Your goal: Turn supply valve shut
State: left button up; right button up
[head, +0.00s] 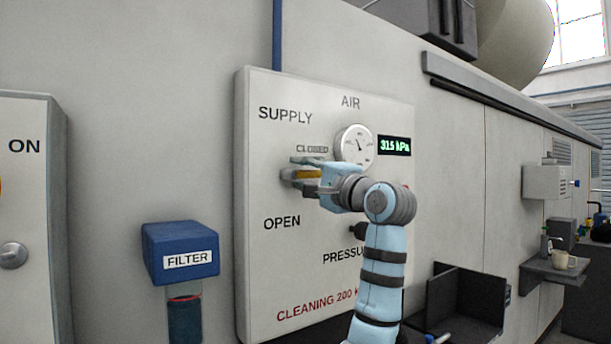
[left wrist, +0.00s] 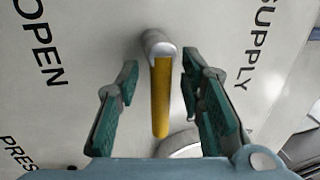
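The supply valve has a yellow lever (head: 308,174) on a grey hub, set on the white panel (head: 262,190) between the words CLOSED and OPEN. The lever points to the right, about level. In the left wrist view the yellow lever (left wrist: 161,95) lies between the two fingers of my left gripper (left wrist: 158,95), with a gap on each side. In the head view my left gripper (head: 305,175) is around the lever and hides part of it. My right gripper is in neither view.
A round gauge (head: 355,145) and a green display (head: 395,146) reading 315 kPa sit just above my left gripper. A dark knob (head: 357,231) sits below, partly behind my arm. A blue filter (head: 181,252) stands out at the lower left. A dark open bin (head: 462,295) is at the lower right.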

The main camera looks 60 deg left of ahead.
pick_arm(q)
jog(key=shift+w+d, duration=0.15)
jog(key=shift+d, duration=0.25)
jog(key=v, duration=1.1)
jog(key=shift+d+f, duration=0.1)
jog(key=shift+d, duration=0.05)
